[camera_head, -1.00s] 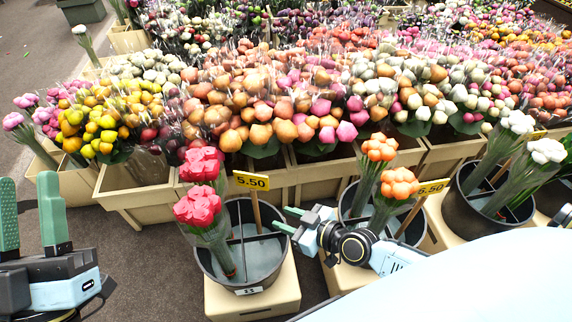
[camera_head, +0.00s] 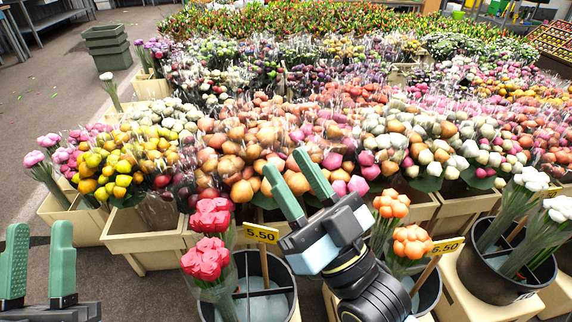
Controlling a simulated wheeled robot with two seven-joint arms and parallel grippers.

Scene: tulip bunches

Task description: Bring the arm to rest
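My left gripper (camera_head: 37,240) is at the lower left edge of the head view, its green fingers upright and apart, with nothing between them. My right gripper (camera_head: 286,166) is near the middle, fingers pointing up and to the left, apart and empty. It appears in front of the orange blooms and hides part of the buckets and a crate behind it. Red tulip bunches (camera_head: 207,260) stand in a dark bucket (camera_head: 291,290) left of my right wrist. Orange tulip bunches (camera_head: 411,242) stand in another dark bucket (camera_head: 430,291) to the right of it.
A yellow 5.50 price sign (camera_head: 261,233) stands by the red tulips, another (camera_head: 447,245) by the orange ones. Beige crates (camera_head: 145,243) of many bunches stand behind. Grey floor (camera_head: 35,120) is clear at left.

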